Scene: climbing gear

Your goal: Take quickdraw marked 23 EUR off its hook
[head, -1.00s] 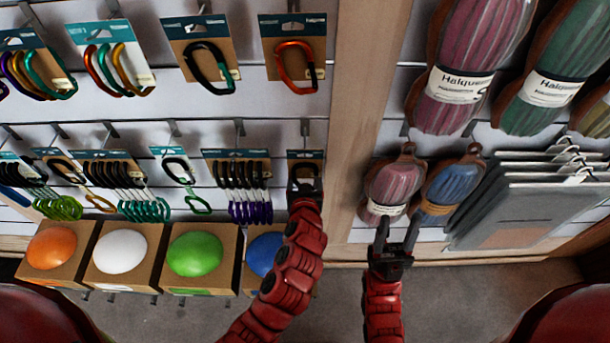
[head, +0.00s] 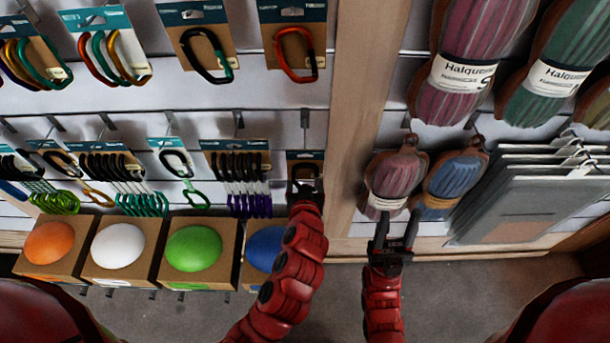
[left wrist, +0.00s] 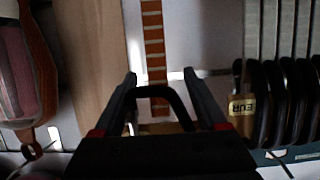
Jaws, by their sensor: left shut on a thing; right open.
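The quickdraw at my left gripper has a black carabiner (left wrist: 172,98) and a brown-orange banded sling (left wrist: 153,50). In the head view its card (head: 305,156) hangs below a hook (head: 305,119) at the right end of the lower row. My left gripper (head: 306,184) is shut on the quickdraw, and its fingers (left wrist: 160,80) straddle the black carabiner in the left wrist view. The grip hides part of it. A tag (left wrist: 242,106) beside it reads EUR; its number is not legible. My right gripper (head: 398,219) is open and empty, below the small rope bags.
Black-and-purple quickdraws (head: 243,180) hang close on the left. A wooden post (head: 358,110) stands on the right, then a small pink rope bag (head: 393,180) and a blue one (head: 451,185).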

